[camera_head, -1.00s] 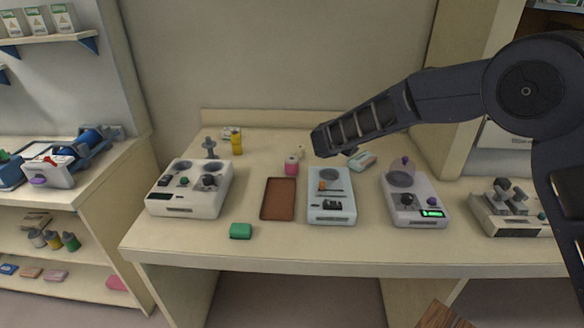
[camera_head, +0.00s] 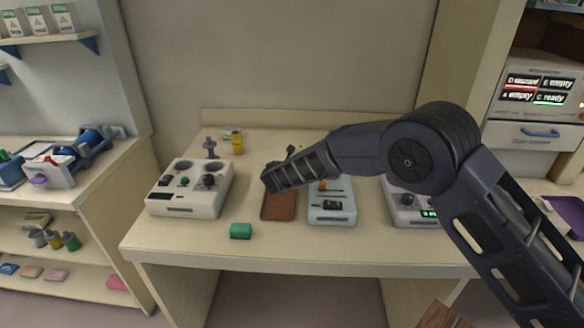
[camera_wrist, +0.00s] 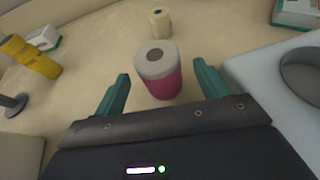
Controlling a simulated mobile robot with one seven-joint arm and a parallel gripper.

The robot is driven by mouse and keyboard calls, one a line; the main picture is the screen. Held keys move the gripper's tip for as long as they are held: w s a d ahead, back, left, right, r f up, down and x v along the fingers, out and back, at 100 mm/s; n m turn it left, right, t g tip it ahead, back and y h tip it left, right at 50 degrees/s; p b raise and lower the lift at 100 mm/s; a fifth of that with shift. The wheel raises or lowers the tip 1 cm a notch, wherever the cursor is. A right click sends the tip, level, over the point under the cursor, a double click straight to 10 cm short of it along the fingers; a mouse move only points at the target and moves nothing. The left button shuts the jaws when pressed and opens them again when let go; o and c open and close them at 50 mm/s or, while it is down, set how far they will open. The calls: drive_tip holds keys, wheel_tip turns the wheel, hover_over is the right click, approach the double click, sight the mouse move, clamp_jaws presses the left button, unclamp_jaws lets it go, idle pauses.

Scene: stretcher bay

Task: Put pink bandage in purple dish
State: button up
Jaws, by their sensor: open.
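The pink bandage (camera_wrist: 160,84) is an upright roll with a pink side and a pale top, standing on the table in the wrist view. My gripper (camera_wrist: 161,72) is open, with one green finger to each side of the roll. Gaps show between the roll and both fingers; I cannot tell how far the tips reach past it. In the head view my arm hides the roll. A purple dish-like thing (camera_head: 569,211) is at the right edge of the head view, partly cut off and partly behind my arm.
A cream roll (camera_wrist: 160,22) stands beyond the pink one. A yellow bottle (camera_wrist: 30,56) is at left. A pale blue device (camera_head: 332,208), a white device (camera_head: 187,205), a brown tray (camera_head: 278,212) and a green block (camera_head: 241,231) are on the table.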

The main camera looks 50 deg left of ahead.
drive_tip(key=w+a+f, duration=0.2)
drive_tip(key=w, duration=0.1)
drive_tip(key=shift+f, duration=0.4)
drive_tip(key=shift+w+a+f, duration=0.15)
drive_tip(key=shift+w+a, duration=0.15)
drive_tip(key=shift+a, duration=0.05)
drive_tip(key=c, duration=1.1)
drive_tip(key=shift+c, duration=0.2)
wheel_tip(320, 180, up, 20)
